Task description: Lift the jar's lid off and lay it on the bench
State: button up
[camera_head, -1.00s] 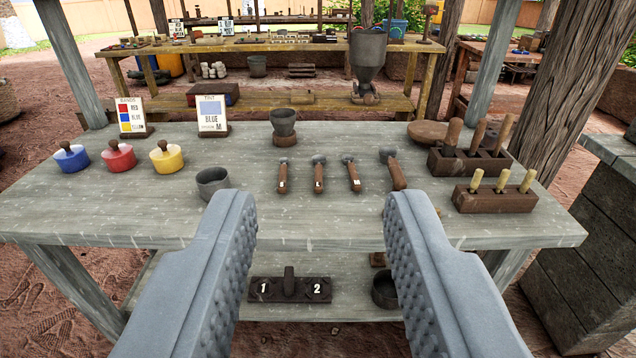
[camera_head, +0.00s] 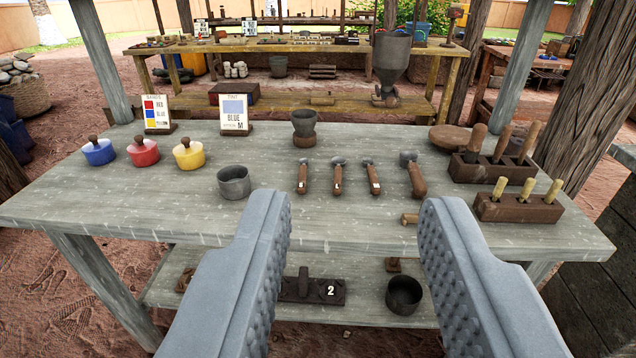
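Three squat jars stand in a row at the left of the grey bench (camera_head: 130,205): a blue jar (camera_head: 98,155), a red jar (camera_head: 143,155) and a yellow jar (camera_head: 188,157). Each has a small dark brown knob on top. Lid edges are too small to make out clearly. My gripper (camera_head: 350,215) is open and empty, its two grey padded fingers reaching over the bench's front edge. It is to the right of the jars and nearer the camera, apart from them.
A grey cup (camera_head: 233,182) stands between the jars and my left finger. Several brown-handled tools (camera_head: 337,178) lie mid-bench. Two signs (camera_head: 234,112) stand behind the jars. Wooden tool blocks (camera_head: 518,208) are at the right. Bare bench lies in front of the jars.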

aim_at(95, 145)
jog(key=i+j+z, duration=0.1)
jog(key=z, duration=0.6)
jog(key=i+j+z, duration=0.1)
jog(key=j+z, duration=0.3)
jog(key=j, duration=0.55)
jog(key=j+z, duration=0.4)
jog(key=j, duration=0.9)
jog(key=k+j, duration=0.1)
jog(key=j, duration=0.3)
